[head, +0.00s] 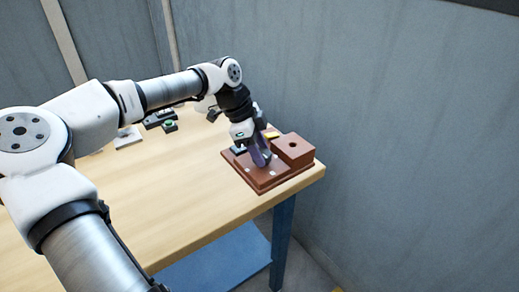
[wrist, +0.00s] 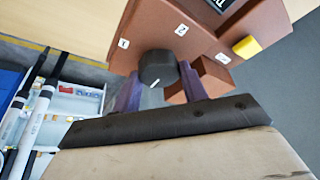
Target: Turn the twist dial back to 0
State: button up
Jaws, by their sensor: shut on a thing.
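The twist dial (wrist: 157,64) is a dark grey round knob with a short white pointer line, on a red-brown box (wrist: 190,50) in the wrist view. My gripper (wrist: 160,82) has its purple fingers shut on the dial, one on each side. The pointer line slants on the side of the knob facing my palm. Small white number labels (wrist: 181,29) stand around the dial, too small to read surely. In the head view the red-brown box (head: 265,185) sits at the table's right corner, with my gripper (head: 260,157) down on it; the dial is hidden there.
A raised red-brown block (head: 293,148) with a dark hole stands on the box's right. A yellow button (wrist: 247,47) sits beside the labels. Small dark devices (head: 160,118) lie farther back on the wooden table (head: 160,190). A grey wall (head: 420,130) rises close behind.

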jog(key=o, duration=1)
jog(key=shift+c, duration=0.2)
jog(key=b+v, duration=0.1)
jog(key=v, duration=1.2)
jog(key=shift+r, duration=0.4)
jog(key=shift+s, duration=0.1)
